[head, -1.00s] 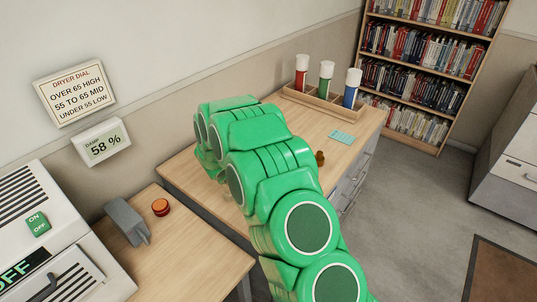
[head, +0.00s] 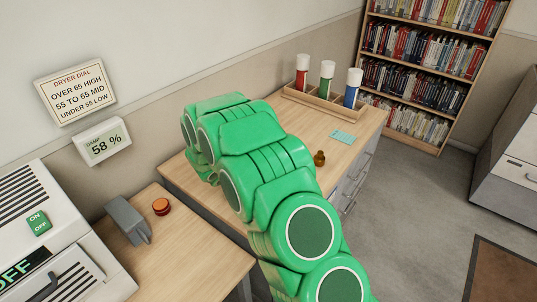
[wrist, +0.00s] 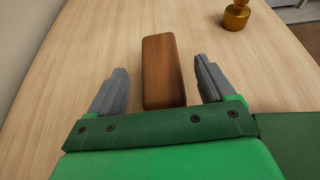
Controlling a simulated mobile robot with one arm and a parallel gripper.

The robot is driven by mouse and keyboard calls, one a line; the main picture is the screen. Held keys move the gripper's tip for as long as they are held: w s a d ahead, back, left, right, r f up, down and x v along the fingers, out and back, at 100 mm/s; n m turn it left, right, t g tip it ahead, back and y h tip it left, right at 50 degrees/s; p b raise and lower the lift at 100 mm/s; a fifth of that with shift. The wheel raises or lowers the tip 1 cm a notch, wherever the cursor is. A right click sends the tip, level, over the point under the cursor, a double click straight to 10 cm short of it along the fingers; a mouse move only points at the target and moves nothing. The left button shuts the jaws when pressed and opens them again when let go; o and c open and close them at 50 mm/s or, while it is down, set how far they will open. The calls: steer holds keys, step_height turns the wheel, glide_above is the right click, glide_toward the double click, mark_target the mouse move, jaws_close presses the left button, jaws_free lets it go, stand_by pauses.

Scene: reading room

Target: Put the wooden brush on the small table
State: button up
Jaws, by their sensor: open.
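The wooden brush (wrist: 162,72), a brown block with its bristles not visible, lies on the desk (wrist: 70,60) in the wrist view. My gripper (wrist: 160,78) is open, with one grey finger on each side of the brush and a gap on both sides. In the head view my green arm reaches over the desk (head: 325,165) and hides the brush and my gripper. A smaller wooden table (head: 205,255) stands at the lower left, possibly the small table.
A brass stamp-like object (head: 319,158) and a teal card (head: 342,137) are on the desk, right of my arm. A wooden rack (head: 318,103) with red, green and blue tubes is at the back.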

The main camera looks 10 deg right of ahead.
steer(key=v, duration=0.9)
steer(key=shift+d, duration=0.1)
steer(key=s+d+r+m+g, duration=0.5)
steer(key=s+d+r+m, duration=0.25)
steer(key=s+d, duration=0.3)
steer(key=s+d+r+m+g, duration=0.4)
steer(key=s+d+r+m, duration=0.35)
steer(key=s+d, duration=0.3)
steer(key=s+a+r+m+g+y, duration=0.1)
steer(key=s+m+y, duration=0.15)
steer(key=s, duration=0.55)
steer(key=s+r+m+g+y, duration=0.15)
steer(key=s+m, duration=0.25)
steer(key=s, duration=0.5)
steer(key=s+a+r+m+y, duration=0.1)
steer(key=s+a+m+y, duration=0.4)
steer(key=s+a, duration=0.3)
steer(key=s, duration=0.3)
steer(key=shift+y, duration=0.3)
steer(key=shift+m, duration=0.25)
